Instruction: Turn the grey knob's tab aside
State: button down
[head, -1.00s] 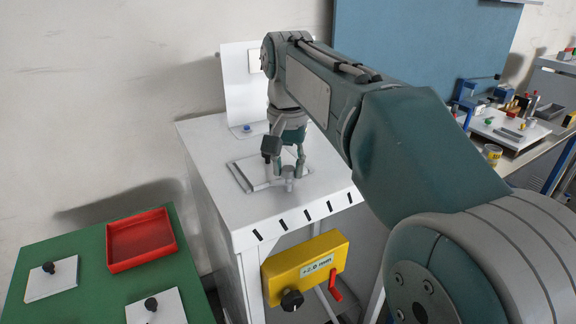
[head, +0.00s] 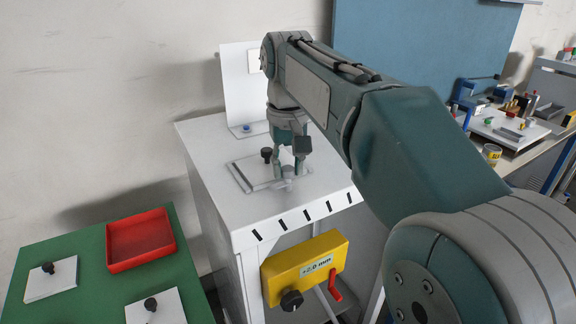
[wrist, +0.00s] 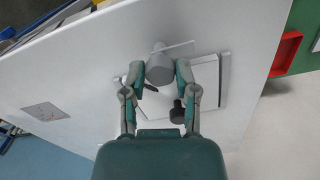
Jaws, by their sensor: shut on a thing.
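The grey knob (wrist: 160,70) stands upright on the white cabinet top, beside a flat pale plate (wrist: 224,85). Its thin tab (wrist: 174,48) shows in the wrist view as a narrow bar across the knob's far side, slanting up to the right. I cannot tell whether the tab overlaps the plate. My gripper (wrist: 160,73) is shut on the knob, one finger on each side. In the head view my gripper (head: 288,170) points down at the cabinet top, and its fingers partly hide the grey knob (head: 288,171).
A black knob (head: 267,153) stands on the plate, close to my fingers. A yellow box (head: 305,268) with a dial hangs on the cabinet front. A red tray (head: 140,240) sits on the green table at left. A white upright panel (head: 236,90) stands behind.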

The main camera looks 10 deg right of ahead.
aim_at(286, 168)
jog(key=shift+c, duration=1.9)
grip_release()
jog(key=shift+w+a, duration=0.1)
jog(key=shift+w, duration=0.05)
notch_tip(286, 168, up, 12)
jog(key=shift+f, duration=0.15)
